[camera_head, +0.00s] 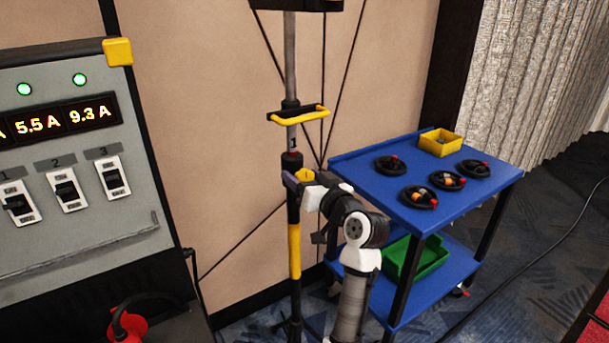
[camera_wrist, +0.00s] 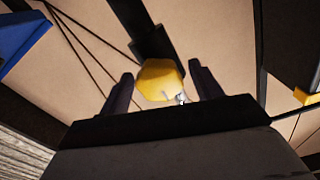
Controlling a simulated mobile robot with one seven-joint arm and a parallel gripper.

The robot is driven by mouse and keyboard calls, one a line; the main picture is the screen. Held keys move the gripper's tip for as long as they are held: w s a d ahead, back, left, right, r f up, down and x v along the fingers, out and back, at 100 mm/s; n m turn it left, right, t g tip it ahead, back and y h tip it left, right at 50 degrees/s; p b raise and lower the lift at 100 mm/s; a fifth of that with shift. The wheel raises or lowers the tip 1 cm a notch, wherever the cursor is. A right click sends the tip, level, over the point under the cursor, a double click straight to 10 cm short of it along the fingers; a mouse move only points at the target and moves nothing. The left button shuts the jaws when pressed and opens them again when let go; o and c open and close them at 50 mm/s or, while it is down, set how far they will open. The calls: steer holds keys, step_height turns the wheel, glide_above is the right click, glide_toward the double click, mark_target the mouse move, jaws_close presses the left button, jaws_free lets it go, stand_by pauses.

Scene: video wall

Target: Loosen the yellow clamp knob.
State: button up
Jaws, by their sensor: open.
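The yellow clamp knob (camera_head: 305,175) sits on the dark collar of an upright stand pole (camera_head: 292,225). In the wrist view the knob (camera_wrist: 160,80) is a rounded yellow shape with a small silver part at its lower right. My gripper (camera_head: 292,180) is at the knob's height, close to the pole. In the wrist view my gripper's two dark fingers (camera_wrist: 163,88) stand apart, one on each side of the knob, with visible gaps. Whether either finger touches it cannot be told. The gripper and arm hide part of the knob in the head view.
A yellow handle (camera_head: 298,114) juts from the pole above the knob. A blue cart (camera_head: 345,160) with black wheels and a yellow bin (camera_head: 440,142) stands right. A grey switch panel (camera_head: 70,240) stands left. Thin dark lines cross the beige wall behind.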

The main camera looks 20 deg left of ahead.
steer(key=shift+a, duration=0.1)
steer(key=c, duration=1)
steer(key=b, duration=0.1)
steer(key=n+b, duration=0.1)
steer(key=shift+f+n+b, duration=0.3)
steer(key=shift+b, duration=0.1)
steer(key=shift+n+b, duration=0.95)
steer(key=shift+n, duration=0.05)
steer(key=shift+r+n, duration=0.25)
steer(key=shift+n, duration=0.25)
steer(key=o, duration=1)
